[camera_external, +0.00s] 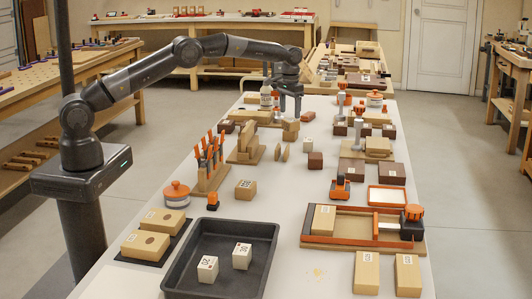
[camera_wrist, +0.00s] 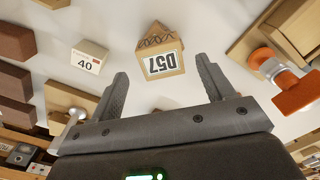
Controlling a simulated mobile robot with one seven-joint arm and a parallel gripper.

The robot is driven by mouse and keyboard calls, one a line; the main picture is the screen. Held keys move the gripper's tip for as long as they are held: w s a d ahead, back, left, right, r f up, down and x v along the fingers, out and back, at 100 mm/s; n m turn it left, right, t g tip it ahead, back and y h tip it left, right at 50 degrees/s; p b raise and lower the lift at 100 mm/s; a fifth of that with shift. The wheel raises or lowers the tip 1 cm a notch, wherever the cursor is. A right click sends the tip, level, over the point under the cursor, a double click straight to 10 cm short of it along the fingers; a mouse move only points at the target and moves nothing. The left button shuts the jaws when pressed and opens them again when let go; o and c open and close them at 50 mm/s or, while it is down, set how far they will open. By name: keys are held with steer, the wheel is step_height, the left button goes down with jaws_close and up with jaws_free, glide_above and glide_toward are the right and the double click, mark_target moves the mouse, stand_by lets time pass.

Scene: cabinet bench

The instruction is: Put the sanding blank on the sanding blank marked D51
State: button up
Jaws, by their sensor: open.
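My gripper (camera_external: 291,108) is open and empty, pointing down above the bench. In the wrist view its two fingers (camera_wrist: 163,80) stand apart, with a tan wooden block (camera_wrist: 162,62) ahead between them. The block's white label appears upside down and seems to read D57. A darker brown, pointed wooden piece (camera_wrist: 154,34) shows against its far side; I cannot tell whether they touch. In the external view, tan blocks (camera_external: 290,131) sit close together just below the gripper. I cannot make out a D51 label in either view.
A small pale block marked 40 (camera_wrist: 88,57) stands nearby. A clamp with an orange knob (camera_wrist: 290,90) is at the wrist view's right. An orange-handled tool rack (camera_external: 208,178) and black tray (camera_external: 220,250) with two marked blocks lie nearer the camera.

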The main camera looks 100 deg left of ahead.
mark_target(290, 120)
steer(key=s+d+r+m+t, duration=0.1)
steer(key=d+r, duration=0.6)
steer(key=r, duration=0.3)
steer(key=d+r+m, duration=0.1)
steer(key=d+r, duration=0.6)
steer(key=r, duration=0.4)
steer(key=s+d+r+m+t, duration=0.1)
steer(key=s+d+r, duration=0.3)
steer(key=d, duration=0.3)
steer(key=s+d+r+m, duration=0.1)
steer(key=s+d+r, duration=0.3)
steer(key=d, duration=0.2)
steer(key=s+d+m+t, duration=0.2)
steer(key=s+d+m, duration=0.1)
steer(key=s+d, duration=1.15)
steer(key=s+d+f+m, duration=0.1)
steer(key=s+f, duration=0.3)
steer(key=s, duration=0.4)
steer(key=s+d+f+m+t, duration=0.1)
steer(key=s+d+f, duration=0.3)
steer(key=s, duration=0.4)
steer(key=shift+t, duration=0.3)
steer(key=shift+s+d+r, duration=0.1)
